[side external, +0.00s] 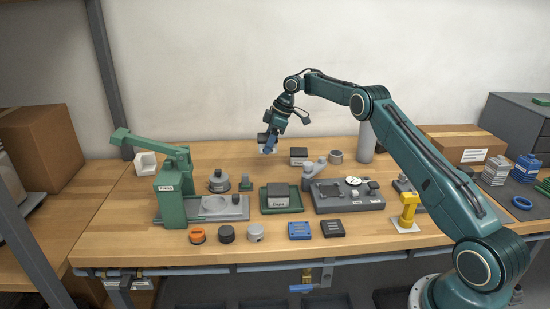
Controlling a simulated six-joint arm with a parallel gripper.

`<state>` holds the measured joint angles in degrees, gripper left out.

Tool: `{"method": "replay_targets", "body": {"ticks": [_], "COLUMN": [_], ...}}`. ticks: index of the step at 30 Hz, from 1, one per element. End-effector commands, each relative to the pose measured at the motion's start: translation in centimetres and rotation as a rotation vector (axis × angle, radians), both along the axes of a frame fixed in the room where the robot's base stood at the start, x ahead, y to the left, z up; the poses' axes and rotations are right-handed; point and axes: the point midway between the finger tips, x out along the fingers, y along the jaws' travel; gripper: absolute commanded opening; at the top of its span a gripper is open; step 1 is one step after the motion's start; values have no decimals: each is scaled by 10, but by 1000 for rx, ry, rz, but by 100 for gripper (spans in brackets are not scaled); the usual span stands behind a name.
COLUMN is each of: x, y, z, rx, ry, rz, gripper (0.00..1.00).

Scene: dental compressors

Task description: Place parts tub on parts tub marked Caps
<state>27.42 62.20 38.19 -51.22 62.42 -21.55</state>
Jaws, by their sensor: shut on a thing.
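My gripper (267,146) hangs from the raised arm above the back middle of the bench. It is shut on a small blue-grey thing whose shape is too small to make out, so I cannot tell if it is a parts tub. A grey tub with a dark top and a pale label that seems to read Caps (279,201) stands on a green tray (299,207), below and slightly right of my gripper. Another dark tub with a white label (299,157) stands at the back, to the right of my gripper; its lettering is unreadable.
A grey fixture (348,197) stands right of the tray. A yellow stand (407,212) is at right.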

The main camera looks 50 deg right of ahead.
Motion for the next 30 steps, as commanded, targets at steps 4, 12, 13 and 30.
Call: {"method": "replay_targets", "body": {"ticks": [4, 12, 13, 30], "x": [-2, -14, -16, -83], "y": [3, 16, 18, 71], "z": [7, 38, 43, 129], "rx": [-1, -1, -1, 0], "ry": [-2, -4, -4, -3], "rz": [1, 7, 8, 22], "gripper": [33, 33, 33, 33]}}
